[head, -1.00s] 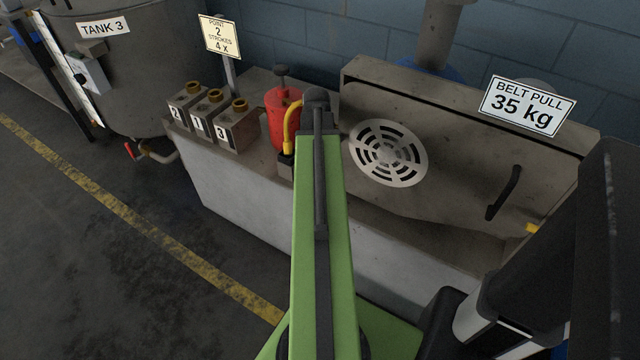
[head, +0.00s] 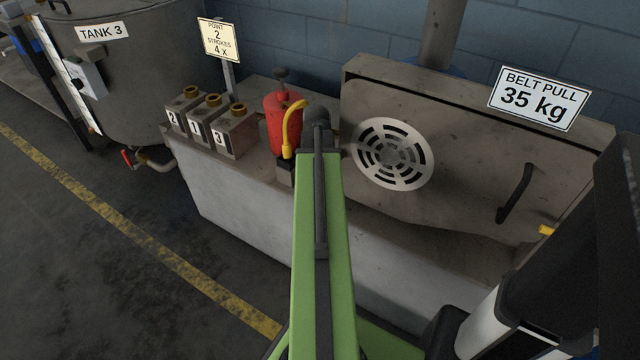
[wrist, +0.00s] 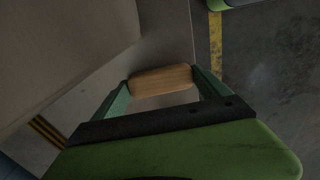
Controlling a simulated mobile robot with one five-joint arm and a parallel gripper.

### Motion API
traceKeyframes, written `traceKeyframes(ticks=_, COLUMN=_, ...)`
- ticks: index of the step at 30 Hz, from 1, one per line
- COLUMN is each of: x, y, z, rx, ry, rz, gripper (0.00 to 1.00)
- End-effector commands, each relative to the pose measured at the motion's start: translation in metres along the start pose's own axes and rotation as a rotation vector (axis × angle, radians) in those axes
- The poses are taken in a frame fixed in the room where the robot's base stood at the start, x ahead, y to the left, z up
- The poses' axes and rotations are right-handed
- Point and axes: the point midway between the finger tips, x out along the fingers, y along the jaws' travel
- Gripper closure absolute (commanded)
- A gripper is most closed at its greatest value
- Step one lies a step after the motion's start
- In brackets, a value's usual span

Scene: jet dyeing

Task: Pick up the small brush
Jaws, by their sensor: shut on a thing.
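A short, rounded piece of tan wood (wrist: 161,80), which I take to be the small brush, shows in the wrist view. It lies crosswise between the two green fingers of my gripper (wrist: 162,84), one finger at each end. My gripper is shut on it. No bristles can be made out. In the head view neither the brush nor the gripper can be seen; my green arm covers the middle.
A grey bench carries numbered blocks (head: 233,132), a red can (head: 283,122) with a yellow spout, and a cover with a round vent (head: 392,154) and dark handle (head: 515,193). Tank 3 (head: 120,75) stands at the left. The floor (head: 75,260) at left is clear.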

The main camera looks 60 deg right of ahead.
Motion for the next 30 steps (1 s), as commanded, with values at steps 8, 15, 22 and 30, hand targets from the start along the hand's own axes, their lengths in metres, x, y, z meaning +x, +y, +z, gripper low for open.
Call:
traceKeyframes(ticks=8, x=0.0, y=0.0, z=0.0, rx=0.001, ry=0.0, rz=0.0, gripper=0.54)
traceKeyframes(ticks=15, x=-0.009, y=0.0, z=0.001, rx=0.001, ry=0.0, rz=0.0, gripper=0.54)
traceKeyframes(ticks=22, x=-0.036, y=0.001, z=0.001, rx=0.001, ry=0.0, rz=0.0, gripper=0.54)
traceKeyframes(ticks=30, x=-0.085, y=0.001, z=0.001, rx=0.002, ry=0.0, rz=0.0, gripper=0.54)
